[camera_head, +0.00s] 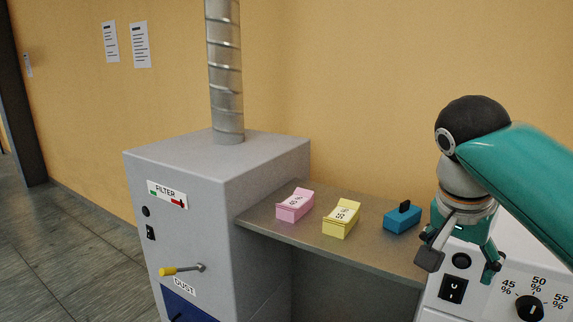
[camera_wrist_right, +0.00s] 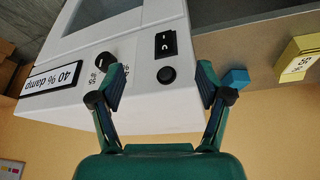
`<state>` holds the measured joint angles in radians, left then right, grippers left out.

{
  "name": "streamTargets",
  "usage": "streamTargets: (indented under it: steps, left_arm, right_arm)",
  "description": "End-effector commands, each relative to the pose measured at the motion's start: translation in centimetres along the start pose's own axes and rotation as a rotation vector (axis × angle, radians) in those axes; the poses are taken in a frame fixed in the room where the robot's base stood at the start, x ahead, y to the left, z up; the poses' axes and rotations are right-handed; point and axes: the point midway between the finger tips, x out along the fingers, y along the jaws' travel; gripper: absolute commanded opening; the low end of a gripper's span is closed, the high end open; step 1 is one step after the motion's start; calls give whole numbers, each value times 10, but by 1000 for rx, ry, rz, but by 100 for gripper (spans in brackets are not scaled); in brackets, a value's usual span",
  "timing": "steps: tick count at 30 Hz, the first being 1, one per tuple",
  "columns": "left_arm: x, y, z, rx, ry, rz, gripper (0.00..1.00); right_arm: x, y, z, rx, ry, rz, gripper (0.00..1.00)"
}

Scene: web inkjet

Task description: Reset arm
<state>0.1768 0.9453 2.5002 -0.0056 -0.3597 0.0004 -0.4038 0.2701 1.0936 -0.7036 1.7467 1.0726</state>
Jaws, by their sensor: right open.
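My right gripper (camera_head: 460,262) hangs at the end of my teal arm on the right of the head view, in front of a white machine (camera_head: 440,302) with a dial and a switch. In the right wrist view the gripper (camera_wrist_right: 160,92) has its two fingers wide apart with nothing between them. The white machine (camera_wrist_right: 150,100) shows beyond the fingers there. A blue block with a black tab (camera_head: 403,218) stands on the shelf just left of the gripper, apart from it in the head view. My left gripper is in neither view.
A grey filter cabinet (camera_head: 185,232) with a yellow-tipped handle (camera_head: 180,270) and a metal duct (camera_head: 224,70) stands at the left. A pink block (camera_head: 294,206) and a yellow block (camera_head: 341,218) sit on the grey shelf (camera_head: 330,250). Open floor lies far left.

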Motion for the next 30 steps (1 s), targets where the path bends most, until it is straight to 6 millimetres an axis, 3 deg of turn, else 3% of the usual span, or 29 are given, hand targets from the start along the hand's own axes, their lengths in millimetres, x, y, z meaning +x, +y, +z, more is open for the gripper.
streamTargets:
  steps: [11, 16, 20, 23, 27, 30]
  left_arm:
    - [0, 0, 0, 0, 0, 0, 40]
    - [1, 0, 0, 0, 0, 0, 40]
    - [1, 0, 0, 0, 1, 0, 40]
    - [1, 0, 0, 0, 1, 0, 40]
    - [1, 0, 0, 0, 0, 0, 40]
    - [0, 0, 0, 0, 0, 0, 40]
  right_arm:
    - [96, -59, 30, -253, -70, -46, 76]
    - [172, -90, 70, -417, -153, -105, 76]
    - [251, -105, 126, -551, -256, -189, 76]
    - [308, -105, 178, -618, -339, -270, 76]
    - [376, -83, 258, -655, -442, -382, 76]
    - [410, -56, 313, -643, -487, -443, 76]
